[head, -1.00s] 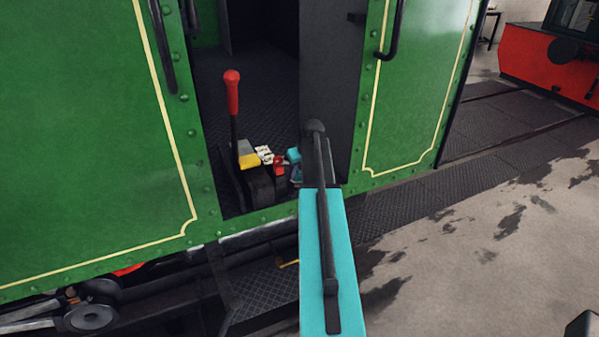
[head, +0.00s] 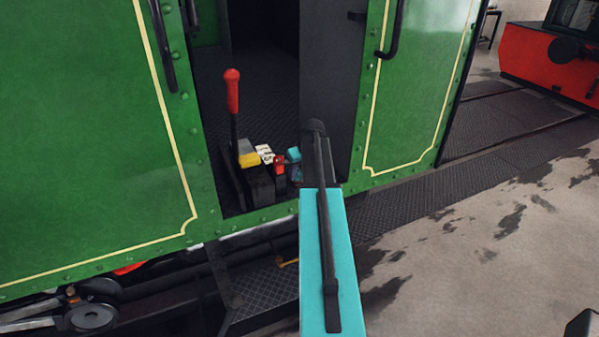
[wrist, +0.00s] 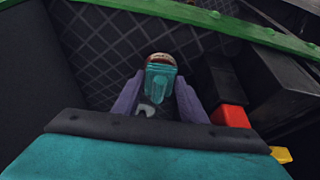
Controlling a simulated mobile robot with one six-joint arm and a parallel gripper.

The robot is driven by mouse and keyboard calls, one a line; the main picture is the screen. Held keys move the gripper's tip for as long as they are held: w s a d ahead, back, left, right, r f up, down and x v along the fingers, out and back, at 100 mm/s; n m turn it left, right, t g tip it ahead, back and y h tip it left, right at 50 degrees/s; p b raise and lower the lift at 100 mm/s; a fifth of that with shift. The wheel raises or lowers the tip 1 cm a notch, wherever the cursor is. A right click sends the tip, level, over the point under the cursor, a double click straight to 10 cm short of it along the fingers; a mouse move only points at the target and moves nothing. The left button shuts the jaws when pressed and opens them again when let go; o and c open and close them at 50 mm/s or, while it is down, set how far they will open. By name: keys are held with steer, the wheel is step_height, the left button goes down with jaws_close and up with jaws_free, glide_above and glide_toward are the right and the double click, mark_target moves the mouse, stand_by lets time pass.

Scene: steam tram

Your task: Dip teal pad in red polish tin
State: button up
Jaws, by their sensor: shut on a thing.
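My gripper (wrist: 158,98) has two purple fingers and is shut on a teal pad (wrist: 161,82) between them. The pad's far end meets a small round brownish thing with a pale rim (wrist: 160,60); I cannot tell whether that is part of the pad or the tin beyond it. In the head view the teal pad (head: 293,154) shows small in the doorway, with the gripper mostly hidden by my arm. A red boxy thing (wrist: 231,115) is just right of the fingers in the wrist view. It also shows in the head view (head: 279,164); I cannot tell whether it is the polish tin.
A red-handled lever (head: 232,92) stands left of the gripper. Yellow (head: 249,160) and white (head: 264,153) pieces sit by the red one. Green cab panels (head: 85,130) flank the doorway. Ribbed dark floor (head: 265,95) lies inside.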

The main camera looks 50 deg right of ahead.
mark_target(300, 171)
steer(key=shift+f, duration=0.4)
stand_by(0.9)
steer(key=shift+r, duration=0.15)
steer(key=shift+r+p, duration=1.35)
steer(key=shift+r, duration=2.05)
steer(key=shift+s, duration=0.1)
